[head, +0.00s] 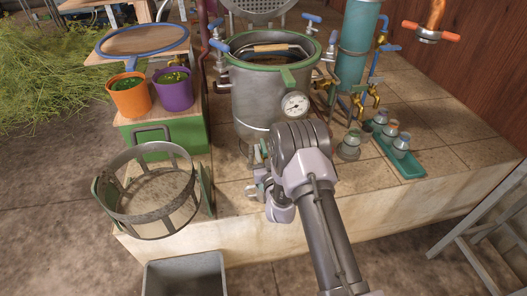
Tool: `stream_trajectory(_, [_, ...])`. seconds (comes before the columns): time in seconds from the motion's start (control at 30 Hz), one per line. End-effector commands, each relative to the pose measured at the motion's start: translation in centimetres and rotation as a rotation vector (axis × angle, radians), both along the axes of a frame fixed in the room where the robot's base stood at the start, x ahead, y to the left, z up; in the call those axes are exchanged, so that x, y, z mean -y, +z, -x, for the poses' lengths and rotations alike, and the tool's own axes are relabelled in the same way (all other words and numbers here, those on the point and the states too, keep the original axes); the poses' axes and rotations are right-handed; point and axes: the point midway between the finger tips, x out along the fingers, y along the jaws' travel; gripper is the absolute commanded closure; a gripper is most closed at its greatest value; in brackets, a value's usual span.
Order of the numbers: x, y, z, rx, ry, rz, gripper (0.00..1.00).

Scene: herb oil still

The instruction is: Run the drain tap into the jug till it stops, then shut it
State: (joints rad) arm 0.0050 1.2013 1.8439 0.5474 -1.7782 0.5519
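The metal still pot (258,100) with a green rim and a round dial (295,105) stands on the tiled platform. My gripper (256,172) is low in front of the pot, left of my wrist. My wrist and arm cover much of that spot. I cannot tell whether its fingers are open or hold anything. A drain tap low on the pot is not clearly visible; it may be hidden behind my gripper. No jug can be clearly identified beneath the pot. Brass taps (375,92) are at the teal column (356,45), right of the pot.
A wire-mesh basket (150,217) sits at the platform's front left edge, above a grey bin (185,277). Orange (130,97) and purple (174,92) buckets stand on a green box (165,135). Small vessels occupy a teal tray (408,171) at right. A metal ladder (480,225) stands front right.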

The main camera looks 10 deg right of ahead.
Motion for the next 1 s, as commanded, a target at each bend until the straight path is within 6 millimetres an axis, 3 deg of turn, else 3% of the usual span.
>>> stream_trajectory(0.37, [-0.01,0.06,-0.94,-0.001,0.001,0.000,0.66])
stream_trajectory(0.53, [-0.01,0.05,-0.92,-0.001,0.000,-0.001,0.99])
stream_trajectory(1.0, [-0.14,0.03,-0.90,-0.001,-0.053,0.000,1.00])
